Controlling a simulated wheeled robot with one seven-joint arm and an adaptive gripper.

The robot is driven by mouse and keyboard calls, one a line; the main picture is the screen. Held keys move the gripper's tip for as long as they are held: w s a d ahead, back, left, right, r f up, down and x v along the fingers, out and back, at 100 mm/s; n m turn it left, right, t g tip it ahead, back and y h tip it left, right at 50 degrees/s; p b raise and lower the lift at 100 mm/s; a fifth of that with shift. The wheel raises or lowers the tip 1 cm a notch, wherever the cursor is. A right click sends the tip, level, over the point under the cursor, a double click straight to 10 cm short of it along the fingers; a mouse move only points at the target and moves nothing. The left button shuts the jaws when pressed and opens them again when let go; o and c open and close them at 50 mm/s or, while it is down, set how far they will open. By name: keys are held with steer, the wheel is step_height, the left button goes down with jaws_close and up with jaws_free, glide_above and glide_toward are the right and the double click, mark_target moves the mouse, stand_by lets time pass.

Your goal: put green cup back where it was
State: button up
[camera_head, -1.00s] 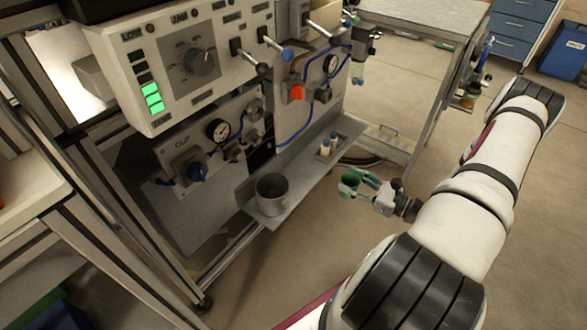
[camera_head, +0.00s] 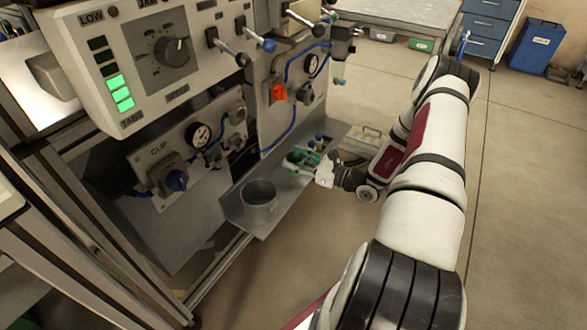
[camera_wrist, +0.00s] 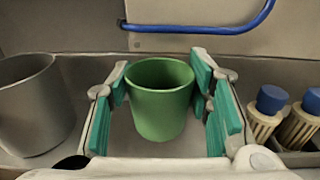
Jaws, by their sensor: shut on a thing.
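The green cup (camera_wrist: 160,100) is upright between the teal-padded fingers of my gripper (camera_wrist: 162,88) in the wrist view. My gripper is shut on it, with fingers on both its sides. In the head view the cup (camera_head: 294,158) is small and partly hidden by my gripper (camera_head: 303,164). Both are over the grey metal shelf (camera_head: 282,196) on the machine's front. The cup is between a grey metal pot on the left and blue-capped bottles on the right. I cannot tell whether its base touches the shelf.
The grey pot (camera_wrist: 30,105) stands on the shelf at left, also in the head view (camera_head: 258,203). Blue-capped bottles (camera_wrist: 268,115) stand in a holder at right. A blue hose (camera_wrist: 200,29) runs along the panel behind. Clear shelf shows around the cup.

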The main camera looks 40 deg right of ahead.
steer(key=shift+w+a, duration=0.1)
steer(key=shift+w, duration=0.25)
steer(key=shift+w+f+b, duration=0.15)
steer(key=shift+f+b, duration=0.45)
steer(key=shift+f, duration=0.3)
steer(key=shift+w+f+b, duration=0.1)
steer(key=shift+f+b, duration=0.45)
steer(key=shift+f, duration=0.35)
steer(key=shift+f, duration=0.15)
steer(key=o, duration=1.1)
steer(key=shift+s+r, duration=0.15)
steer(key=shift+r, duration=0.05)
steer(key=p+v, duration=0.3)
steer(key=v, duration=0.8)
steer(key=shift+s, duration=0.35)
